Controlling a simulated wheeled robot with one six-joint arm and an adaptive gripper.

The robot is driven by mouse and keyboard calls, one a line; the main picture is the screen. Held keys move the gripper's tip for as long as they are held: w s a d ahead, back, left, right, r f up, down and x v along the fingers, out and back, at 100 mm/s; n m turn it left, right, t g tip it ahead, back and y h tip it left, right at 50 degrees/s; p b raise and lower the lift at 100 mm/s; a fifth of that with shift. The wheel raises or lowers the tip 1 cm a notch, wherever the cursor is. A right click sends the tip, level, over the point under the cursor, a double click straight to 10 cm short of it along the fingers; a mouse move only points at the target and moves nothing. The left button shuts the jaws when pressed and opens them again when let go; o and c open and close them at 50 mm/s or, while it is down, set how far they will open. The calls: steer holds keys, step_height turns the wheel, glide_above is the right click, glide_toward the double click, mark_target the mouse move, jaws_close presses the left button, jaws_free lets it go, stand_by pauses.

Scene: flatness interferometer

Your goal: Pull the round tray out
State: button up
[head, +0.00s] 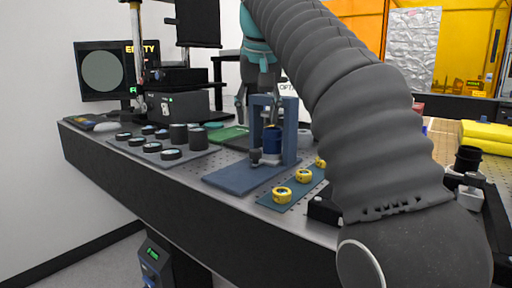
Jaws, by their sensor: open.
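I cannot pick out the round tray for certain in the head view. A black boxy instrument (180,105) with a small green light stands at the back left of the bench, under a column. A flat teal round piece (214,125) lies right of it, partly hidden. My gripper (258,114) points down over the back middle of the bench, beyond a blue press-like stand (291,130). Its fingers are apart, and I see nothing held between them. The stand hides part of the fingers.
A monitor (102,72) stands at the far left. A mat with several black discs and cylinders (198,137) lies at the left front. Yellow rings (281,193) lie on a blue strip. My grey-sleeved arm hides much of the bench's right side.

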mark_target(256, 151)
steer(key=b+x, duration=0.2)
steer(key=x, duration=0.7)
steer(key=shift+d+f, duration=0.1)
steer(key=shift+f, duration=0.1)
steer(key=shift+c, duration=0.3)
jaws_close()
